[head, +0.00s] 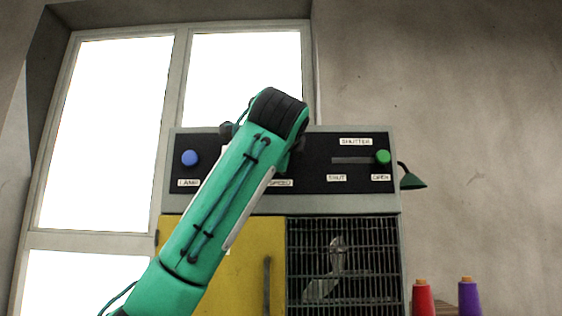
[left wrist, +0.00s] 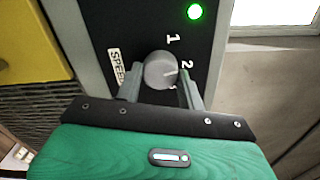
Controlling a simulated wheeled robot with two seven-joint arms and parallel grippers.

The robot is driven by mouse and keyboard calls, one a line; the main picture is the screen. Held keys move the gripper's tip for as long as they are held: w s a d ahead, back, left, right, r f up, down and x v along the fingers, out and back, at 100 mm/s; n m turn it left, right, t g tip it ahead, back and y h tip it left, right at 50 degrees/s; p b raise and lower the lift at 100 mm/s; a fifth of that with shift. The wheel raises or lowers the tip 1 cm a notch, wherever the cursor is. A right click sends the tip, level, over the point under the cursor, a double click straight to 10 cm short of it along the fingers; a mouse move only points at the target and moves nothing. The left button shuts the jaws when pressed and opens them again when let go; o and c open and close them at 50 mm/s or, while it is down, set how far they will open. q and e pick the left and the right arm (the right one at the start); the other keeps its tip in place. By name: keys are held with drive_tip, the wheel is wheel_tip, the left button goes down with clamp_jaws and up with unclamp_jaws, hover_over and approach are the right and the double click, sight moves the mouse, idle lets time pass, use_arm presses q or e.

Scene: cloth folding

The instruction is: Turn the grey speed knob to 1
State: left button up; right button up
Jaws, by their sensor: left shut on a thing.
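The grey speed knob (left wrist: 161,70) sits on the black control panel next to the SPEED label, in the left wrist view. A light line on its face points toward the printed 2. The printed 1 is above it in that picture. My left gripper (left wrist: 158,74) is shut on the knob, one finger on each side. In the head view my green left arm hides the knob and the gripper; only part of the SPEED label shows beside the arm. My right gripper is not in view.
The panel (head: 320,183) also carries a blue lamp knob (head: 190,158) at the left and a green shutter knob (head: 383,157) at OPEN. A green light (left wrist: 195,12) is lit. A yellow door (head: 262,235) and a wire grille (head: 370,262) are below. Red (head: 422,300) and purple (head: 469,298) spools stand right.

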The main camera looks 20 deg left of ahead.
use_arm(q)
drive_tip(key=shift+n+b, duration=1.3)
drive_tip(key=shift+n, duration=3)
drive_tip(key=o, duration=1)
drive_tip(key=shift+c, duration=0.2)
drive_tip(key=shift+r, duration=0.1)
